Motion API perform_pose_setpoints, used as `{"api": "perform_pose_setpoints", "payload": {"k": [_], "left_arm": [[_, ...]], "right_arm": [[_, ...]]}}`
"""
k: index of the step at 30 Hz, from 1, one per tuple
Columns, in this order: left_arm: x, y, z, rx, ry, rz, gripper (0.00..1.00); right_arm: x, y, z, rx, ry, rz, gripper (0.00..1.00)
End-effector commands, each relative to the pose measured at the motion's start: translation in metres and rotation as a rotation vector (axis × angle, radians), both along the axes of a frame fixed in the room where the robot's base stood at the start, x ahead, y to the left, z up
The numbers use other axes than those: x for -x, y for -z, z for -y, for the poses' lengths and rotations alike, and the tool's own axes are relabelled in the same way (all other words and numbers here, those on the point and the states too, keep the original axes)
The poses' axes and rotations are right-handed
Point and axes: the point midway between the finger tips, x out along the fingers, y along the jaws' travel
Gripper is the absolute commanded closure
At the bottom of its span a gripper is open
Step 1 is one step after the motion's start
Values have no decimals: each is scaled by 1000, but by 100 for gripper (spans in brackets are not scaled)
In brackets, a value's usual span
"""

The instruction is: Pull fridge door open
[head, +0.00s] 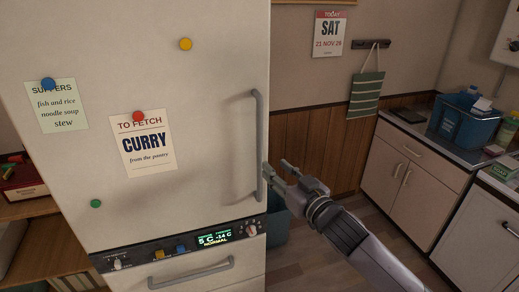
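The fridge door (200,120) is a cream panel filling the left and middle of the head view, and it looks shut. Its grey vertical handle (259,140) runs along the door's right edge. My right gripper (276,167) comes in from the lower right, with its fingertips just right of the handle's lower part. The two fingers are apart with nothing seen between them. I cannot tell whether a finger touches the handle. My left gripper is not in view.
A control panel (180,249) and a lower drawer handle (192,274) sit below the door. Notes and round magnets are on the door. A counter with cabinets (408,180) stands at the right, with a blue bin (463,120) on it. A teal bin (276,222) stands behind my gripper.

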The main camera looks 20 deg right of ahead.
Motion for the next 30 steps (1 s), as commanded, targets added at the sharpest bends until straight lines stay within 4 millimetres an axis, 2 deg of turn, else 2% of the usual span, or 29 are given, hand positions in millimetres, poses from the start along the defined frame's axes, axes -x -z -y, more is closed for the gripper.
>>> {"api": "perform_pose_setpoints", "payload": {"k": [1, 6, 13, 18, 27, 30], "left_arm": [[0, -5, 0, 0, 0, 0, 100], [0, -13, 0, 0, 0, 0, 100], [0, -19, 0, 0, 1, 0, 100], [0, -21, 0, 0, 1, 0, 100], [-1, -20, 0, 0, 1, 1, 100], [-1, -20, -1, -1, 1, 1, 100]], "right_arm": [[-12, -4, -3, 0, 0, 2, 65], [-47, -3, -11, 0, 1, 1, 65], [-80, -1, -19, -1, 0, 0, 65], [-90, 0, -21, 1, 0, 0, 65], [-91, 1, -22, 1, 0, -1, 65], [-91, 1, -22, 1, 0, -1, 72]]}}
